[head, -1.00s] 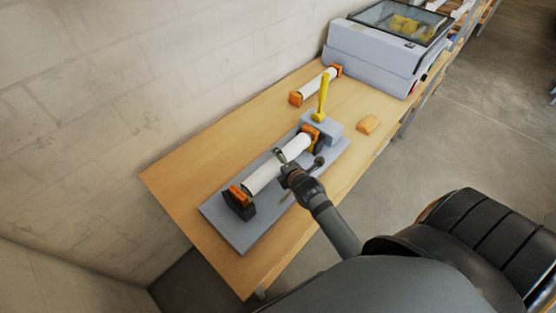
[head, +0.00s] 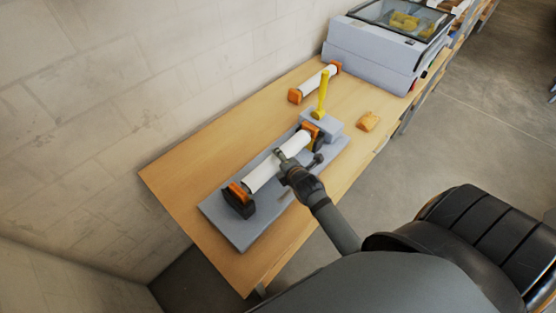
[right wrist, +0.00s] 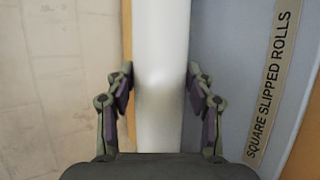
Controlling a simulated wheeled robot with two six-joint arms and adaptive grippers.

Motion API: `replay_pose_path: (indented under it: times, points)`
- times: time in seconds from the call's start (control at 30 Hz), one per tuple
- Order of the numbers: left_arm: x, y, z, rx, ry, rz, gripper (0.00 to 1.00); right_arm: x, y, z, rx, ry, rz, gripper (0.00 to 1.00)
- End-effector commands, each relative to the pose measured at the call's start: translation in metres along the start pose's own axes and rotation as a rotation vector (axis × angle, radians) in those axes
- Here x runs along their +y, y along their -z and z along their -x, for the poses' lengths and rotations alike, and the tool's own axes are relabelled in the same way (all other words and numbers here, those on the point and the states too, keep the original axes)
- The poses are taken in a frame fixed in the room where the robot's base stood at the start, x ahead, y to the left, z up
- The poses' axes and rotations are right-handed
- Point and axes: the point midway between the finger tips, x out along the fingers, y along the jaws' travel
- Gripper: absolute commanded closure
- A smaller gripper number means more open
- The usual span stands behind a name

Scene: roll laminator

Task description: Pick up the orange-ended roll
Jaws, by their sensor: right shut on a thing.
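A white roll (head: 263,174) with orange at both ends lies across the grey stand (head: 228,230) on the table. Its ends sit at dark end supports (head: 240,209). My right gripper (head: 282,158) reaches over the roll's middle and is shut on it. In the right wrist view, the gripper's fingers (right wrist: 158,92) press on both sides of the white roll (right wrist: 160,40). Both roll ends are outside that view. A second white roll with orange ends (head: 316,83) lies farther back by the wall. My left gripper is not in view.
A yellow upright handle (head: 322,92) stands on a grey block (head: 331,130) beyond the stand. An orange-tan lump (head: 368,121) lies near the table's right edge. A grey machine (head: 372,58) stands at the back. The table (head: 180,178) is clear left of the stand.

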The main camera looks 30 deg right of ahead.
Motion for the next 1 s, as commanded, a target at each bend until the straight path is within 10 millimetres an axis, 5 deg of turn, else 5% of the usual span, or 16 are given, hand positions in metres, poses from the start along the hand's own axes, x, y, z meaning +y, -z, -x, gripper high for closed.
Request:
replay_pose_path:
  times: [0.23,0.63,1.0]
  points:
    - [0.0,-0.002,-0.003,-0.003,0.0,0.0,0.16,0.012,-0.003,0.005,-0.001,-0.007,0.0,1.0]
    - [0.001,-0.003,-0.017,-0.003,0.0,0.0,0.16,0.075,-0.019,0.045,-0.001,-0.008,0.001,1.0]
    - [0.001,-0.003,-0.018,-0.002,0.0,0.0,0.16,0.085,-0.022,0.052,0.0,-0.005,0.0,1.0]
